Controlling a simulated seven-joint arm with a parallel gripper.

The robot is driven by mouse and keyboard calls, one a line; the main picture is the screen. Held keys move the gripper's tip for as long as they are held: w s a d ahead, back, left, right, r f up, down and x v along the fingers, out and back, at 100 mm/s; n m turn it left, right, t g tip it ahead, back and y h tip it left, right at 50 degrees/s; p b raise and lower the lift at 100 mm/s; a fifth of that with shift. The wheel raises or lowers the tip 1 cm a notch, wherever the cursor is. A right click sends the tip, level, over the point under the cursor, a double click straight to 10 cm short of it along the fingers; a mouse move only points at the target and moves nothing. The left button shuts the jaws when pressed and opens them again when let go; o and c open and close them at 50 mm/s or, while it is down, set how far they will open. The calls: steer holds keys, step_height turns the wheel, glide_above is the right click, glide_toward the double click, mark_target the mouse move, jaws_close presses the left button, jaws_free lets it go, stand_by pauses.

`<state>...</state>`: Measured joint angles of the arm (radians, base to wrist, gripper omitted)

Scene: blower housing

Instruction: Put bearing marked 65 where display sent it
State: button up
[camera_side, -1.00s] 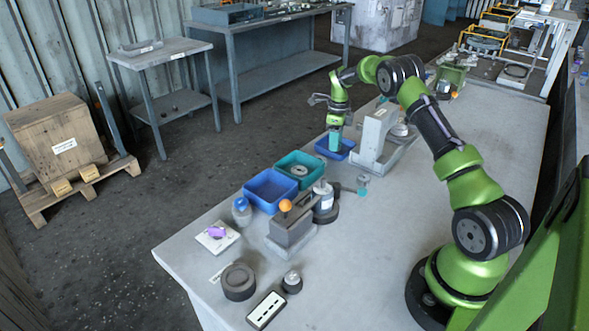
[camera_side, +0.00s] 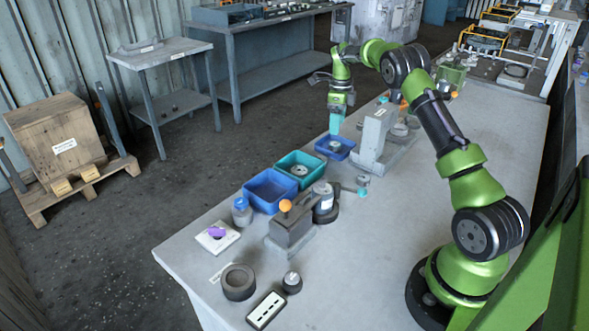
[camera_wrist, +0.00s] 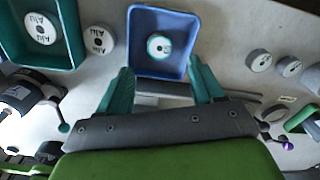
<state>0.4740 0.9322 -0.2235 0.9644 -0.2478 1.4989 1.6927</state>
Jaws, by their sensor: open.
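A small blue tray (camera_side: 348,155) stands on the bench with a round pale bearing (camera_side: 334,146) inside. My gripper (camera_side: 336,130) is above this tray, fingers pointing down. In the wrist view my gripper (camera_wrist: 158,70) is open, its teal fingers apart and nothing between them. A teal tray (camera_side: 284,164) holds another bearing (camera_side: 299,170). No display text naming a destination is legible.
A larger blue tray (camera_side: 270,190) looks empty. A grey press with an orange knob (camera_side: 285,206) stands in front of it. A grey fixture (camera_side: 374,135) stands close right of the small tray. Loose round parts (camera_wrist: 97,38) lie beside the trays.

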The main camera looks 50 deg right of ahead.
steer(key=s+a+r+n+t, duration=0.15)
steer(key=a+r+n, duration=0.55)
steer(key=r, duration=0.7)
steer(key=s+a+r+n+t, duration=0.1)
steer(key=s+a+r+n, duration=0.2)
steer(key=a, duration=0.3)
steer(key=s+a+r+n+t, duration=0.2)
steer(key=s+a+r+n, duration=0.1)
steer(key=a, duration=0.4)
steer(key=s+a+f+n+t+y, duration=0.2)
steer(key=s+a+f+n, duration=0.1)
steer(key=s+a+n, duration=1.1)
steer(key=shift+s+a+f+n+t, duration=0.15)
steer(key=shift+s+f+n+t, duration=0.3)
steer(key=shift+s, duration=0.8)
